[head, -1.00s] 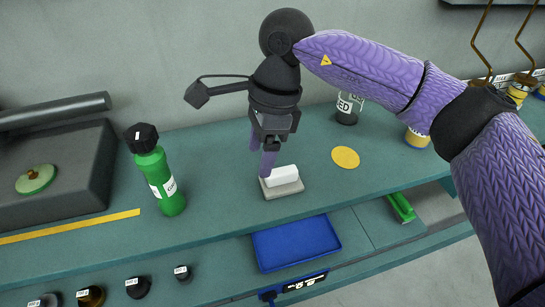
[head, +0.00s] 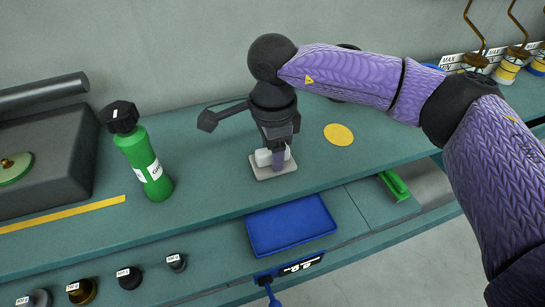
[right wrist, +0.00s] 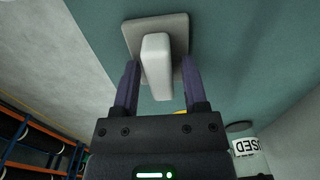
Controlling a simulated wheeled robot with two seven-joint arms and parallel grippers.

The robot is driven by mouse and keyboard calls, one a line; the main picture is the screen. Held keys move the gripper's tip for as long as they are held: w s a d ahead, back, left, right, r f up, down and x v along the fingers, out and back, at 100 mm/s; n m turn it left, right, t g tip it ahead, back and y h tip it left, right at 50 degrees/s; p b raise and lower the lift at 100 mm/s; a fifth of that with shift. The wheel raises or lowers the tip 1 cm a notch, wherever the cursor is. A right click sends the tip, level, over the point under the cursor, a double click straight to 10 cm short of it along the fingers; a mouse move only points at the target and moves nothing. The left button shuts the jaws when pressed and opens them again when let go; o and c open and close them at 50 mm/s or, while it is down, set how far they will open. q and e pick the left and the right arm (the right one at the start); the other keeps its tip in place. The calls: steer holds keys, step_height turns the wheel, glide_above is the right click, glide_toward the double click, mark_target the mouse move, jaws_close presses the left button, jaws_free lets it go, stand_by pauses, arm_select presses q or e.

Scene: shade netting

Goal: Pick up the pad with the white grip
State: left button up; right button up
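The pad (head: 258,173) is a flat pale grey slab with a white block-shaped grip (head: 263,157) on top. It lies on the green-blue worktop, partly hidden by my right gripper (head: 273,160). The right wrist view shows the pad (right wrist: 131,38) with its white grip (right wrist: 156,68) between the two purple fingers of my right gripper (right wrist: 160,70). The fingers stand apart on either side of the grip, with a visible gap on each side. My left gripper is not in view.
A green bottle (head: 146,160) with a black cap stands left of the pad. A yellow disc (head: 338,134) lies to the right. A blue tray (head: 291,226) sits lower in front. A dark machine (head: 45,165) stands at the far left.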

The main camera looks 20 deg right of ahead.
jaws_close()
steer(key=shift+r, duration=0.1)
